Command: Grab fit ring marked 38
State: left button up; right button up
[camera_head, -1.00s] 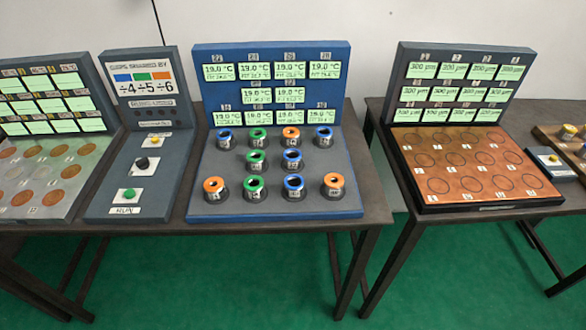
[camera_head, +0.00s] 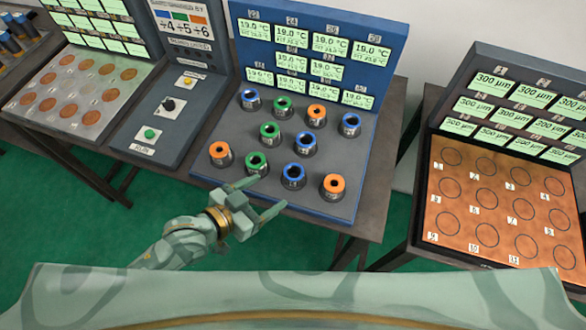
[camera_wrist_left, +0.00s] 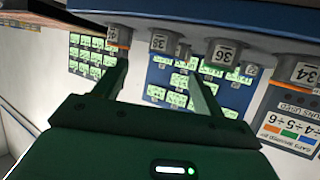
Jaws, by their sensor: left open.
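The fit ring marked 38 is the blue-topped ring (camera_head: 293,176) in the front row of the grey-topped blue board (camera_head: 335,207), between a green ring and an orange ring. Its 38 label (camera_wrist_left: 160,43) shows in the left wrist view, beyond and roughly between my fingers. My left gripper (camera_head: 270,194) is open and empty at the board's front edge, short of the ring, its fingers pointing towards the front row. In the left wrist view my left gripper (camera_wrist_left: 158,64) has both fingers apart. My right gripper is not in view.
The green ring (camera_head: 257,163) marked 36 and the orange ring (camera_head: 333,186) flank the 38 ring closely. More rings stand behind, before the upright display panel (camera_head: 312,55). A button console (camera_head: 165,110) stands left. A copper-coloured plate board (camera_head: 495,200) stands right.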

aim_at(288, 179)
pick_arm(q)
jog(key=x, duration=0.4)
jog(key=shift+w+d+f+b, duration=0.15)
jog(key=shift+w+d+b, duration=0.05)
jog(key=shift+w+b, duration=0.1)
jog(key=x, duration=0.2)
jog(key=shift+w+d, duration=0.1)
jog(key=shift+d, duration=0.2)
jog(key=shift+w+d+f, duration=0.1)
jog(key=shift+w, duration=0.05)
jog(key=b+x, duration=0.1)
jog(key=x, duration=0.4)
jog(key=shift+w, duration=0.25)
jog(key=shift+a, duration=0.2)
jog(key=c, duration=1.3)
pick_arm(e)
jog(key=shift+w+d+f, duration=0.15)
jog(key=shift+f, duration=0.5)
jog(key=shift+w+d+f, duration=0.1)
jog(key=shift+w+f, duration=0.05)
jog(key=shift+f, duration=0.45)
